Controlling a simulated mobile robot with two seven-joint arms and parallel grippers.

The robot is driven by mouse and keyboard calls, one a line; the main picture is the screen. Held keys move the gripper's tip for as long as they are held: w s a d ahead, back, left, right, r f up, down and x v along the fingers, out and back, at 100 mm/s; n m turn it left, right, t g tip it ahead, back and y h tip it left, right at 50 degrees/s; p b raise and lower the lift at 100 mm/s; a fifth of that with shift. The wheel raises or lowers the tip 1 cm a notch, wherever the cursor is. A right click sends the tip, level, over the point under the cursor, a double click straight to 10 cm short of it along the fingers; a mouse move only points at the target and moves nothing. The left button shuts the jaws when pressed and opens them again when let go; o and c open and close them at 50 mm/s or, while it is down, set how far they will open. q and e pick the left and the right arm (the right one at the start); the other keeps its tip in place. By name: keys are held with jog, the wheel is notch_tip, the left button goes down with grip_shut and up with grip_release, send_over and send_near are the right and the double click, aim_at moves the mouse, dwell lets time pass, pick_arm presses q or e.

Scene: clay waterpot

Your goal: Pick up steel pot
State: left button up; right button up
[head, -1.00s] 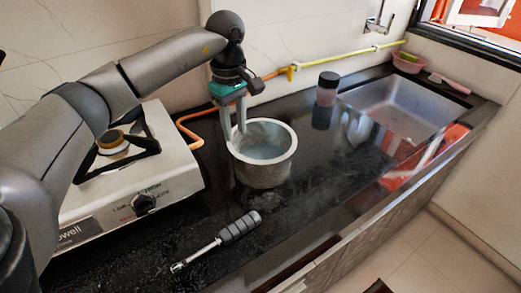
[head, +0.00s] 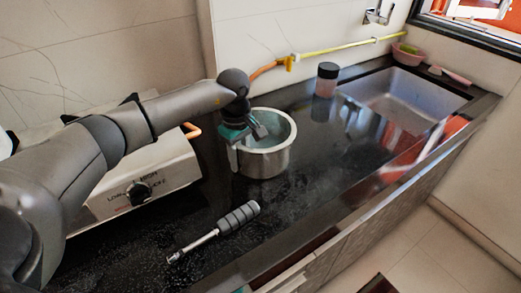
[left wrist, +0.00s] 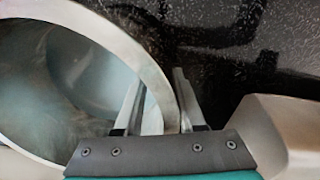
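The steel pot (head: 268,162) is a grey round vessel standing upright on the black counter. Its rim and inner wall fill the left of the left wrist view (left wrist: 150,67). My left gripper (head: 248,148) is at the pot's near-left rim, one finger inside the pot and the other outside. In the left wrist view its fingers (left wrist: 160,90) straddle the rim, spread apart with gaps beside the wall, so it looks open. The gripper hides part of the pot's left side. My right gripper is not in view.
A gas stove (head: 150,182) stands left of the pot, partly behind my left arm. A screwdriver-like tool (head: 238,219) lies in front. A dark-lidded jar (head: 326,82) and sink (head: 405,98) are to the right. The wall is behind; counter right of the pot is clear.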

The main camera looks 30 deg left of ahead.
pick_arm(q)
jog(key=shift+f, duration=0.25)
grip_shut()
jog(key=shift+w+r, duration=0.1)
dwell(1.2)
